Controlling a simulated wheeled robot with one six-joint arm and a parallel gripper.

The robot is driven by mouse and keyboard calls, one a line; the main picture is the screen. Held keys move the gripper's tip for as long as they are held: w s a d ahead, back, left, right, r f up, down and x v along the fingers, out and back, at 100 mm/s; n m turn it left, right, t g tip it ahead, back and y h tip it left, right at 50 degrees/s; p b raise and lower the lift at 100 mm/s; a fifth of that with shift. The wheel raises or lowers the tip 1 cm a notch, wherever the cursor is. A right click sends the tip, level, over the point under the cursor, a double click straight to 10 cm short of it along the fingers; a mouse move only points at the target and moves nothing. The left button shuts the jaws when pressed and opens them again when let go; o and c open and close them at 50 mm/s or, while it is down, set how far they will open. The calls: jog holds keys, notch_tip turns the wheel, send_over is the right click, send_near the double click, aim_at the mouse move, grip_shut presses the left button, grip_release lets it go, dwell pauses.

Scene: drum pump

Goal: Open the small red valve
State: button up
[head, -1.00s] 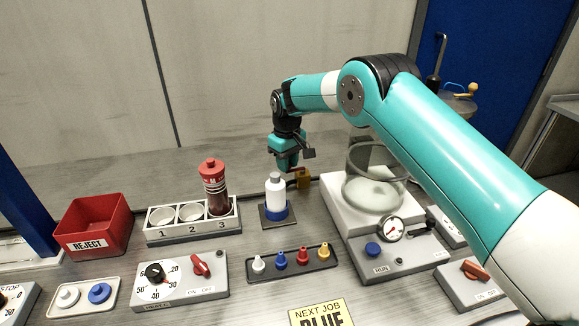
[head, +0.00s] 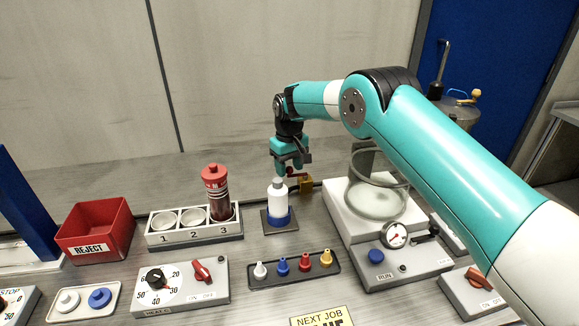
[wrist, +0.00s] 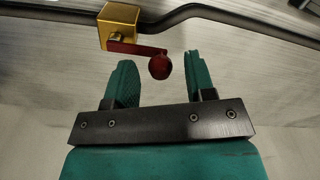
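The small red valve is a brass-coloured block (wrist: 118,22) on a dark pipe, with a red lever (wrist: 135,47) that ends in a round red knob (wrist: 160,66). In the wrist view the lever points right and the knob lies at the opening between my gripper's (wrist: 158,68) two teal fingers, nearer the right one. The fingers are apart and I see no clear contact. In the head view my gripper (head: 290,165) hangs above and behind a white bottle, and the brass block (head: 306,184) shows just right of it.
The white bottle with a blue base (head: 277,206) stands on a dark pad close in front of the valve. A glass vessel (head: 378,185) stands on a white machine to the right. The red bottle (head: 216,192) stands in the numbered rack at left.

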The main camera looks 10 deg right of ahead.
aim_at(289, 167)
notch_tip(289, 167, up, 17)
jog(key=b, duration=0.1)
jog(key=shift+r, duration=0.2)
dwell(0.4)
